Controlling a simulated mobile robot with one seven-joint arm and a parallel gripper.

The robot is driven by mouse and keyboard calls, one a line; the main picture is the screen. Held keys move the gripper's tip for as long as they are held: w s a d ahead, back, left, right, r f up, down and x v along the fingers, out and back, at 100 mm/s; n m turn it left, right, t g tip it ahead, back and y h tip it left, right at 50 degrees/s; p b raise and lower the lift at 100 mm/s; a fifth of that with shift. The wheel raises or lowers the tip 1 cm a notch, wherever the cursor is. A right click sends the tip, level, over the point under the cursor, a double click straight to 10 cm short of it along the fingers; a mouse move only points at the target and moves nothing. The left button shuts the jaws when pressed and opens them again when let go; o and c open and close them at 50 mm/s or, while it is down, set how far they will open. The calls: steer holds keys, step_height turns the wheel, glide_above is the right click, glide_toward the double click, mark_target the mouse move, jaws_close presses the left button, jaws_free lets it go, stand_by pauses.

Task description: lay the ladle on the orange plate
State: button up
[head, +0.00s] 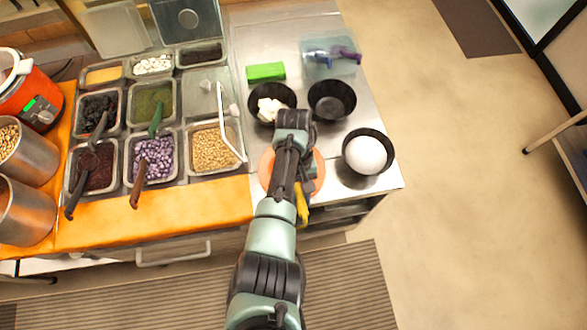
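The orange plate (265,170) lies near the front edge of the metal counter, mostly covered by my arm. My gripper (307,184) is over or just beside the plate's right side, and its fingers are hidden under my arm. I cannot tell whether it is open or shut. A yellow piece (302,207) shows below it; I cannot tell whether it is a ladle handle in my gripper. Other ladles rest in the topping pans: a brown-handled one (137,187), a green-handled one (155,118) and dark-handled ones (72,203).
Two dark bowls (332,100) stand behind my gripper, one with white pieces (270,108). A third bowl (387,166) holds something white at right. A clear container (325,66) with purple and blue items and a green block (266,71) are behind. Topping pans (212,148) fill the left.

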steer(key=o, duration=0.5)
steer(key=shift+r, duration=0.1)
steer(key=v, duration=1.2)
steer(key=shift+w+a+r, duration=0.1)
steer(key=shift+w+r, duration=0.1)
steer(key=shift+r, duration=0.15)
